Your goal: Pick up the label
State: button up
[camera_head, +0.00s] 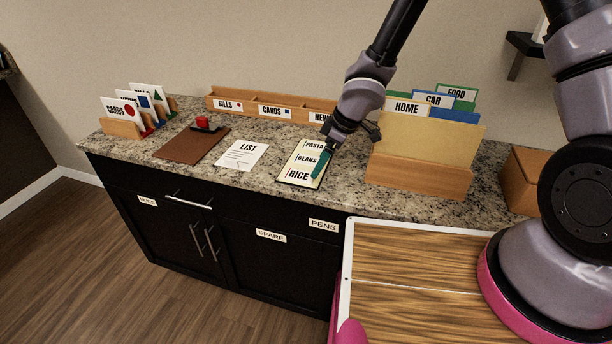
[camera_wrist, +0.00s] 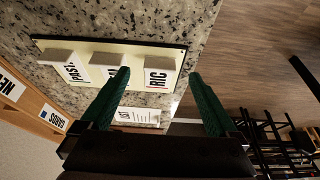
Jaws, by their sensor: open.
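A cream board (camera_head: 287,166) with a dark edge lies on the granite counter and carries three white labels. They are PASTA (camera_head: 314,145), BEANS (camera_head: 306,160) and RICE (camera_head: 298,176), with RICE nearest the counter's front edge. My gripper (camera_head: 319,171) has green fingers and is over the right side of the board, close to RICE. In the wrist view, the fingers are apart and the RICE label (camera_wrist: 158,79) shows between their tips. Nothing is held. BEANS is partly covered by the left finger there. I cannot tell whether the fingers touch the board.
A LIST sheet (camera_head: 241,154) lies left of the board. A wooden file holder (camera_head: 420,175) with HOME, CAR and FOOD cards stands close on the right. A low wooden sorter (camera_head: 250,97) runs along the back. A brown mat (camera_head: 190,147) and a card stand (camera_head: 122,127) are farther left.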

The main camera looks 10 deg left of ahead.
aim_at(300, 172)
jog(key=shift+x, duration=2)
jog(key=c, duration=1.4)
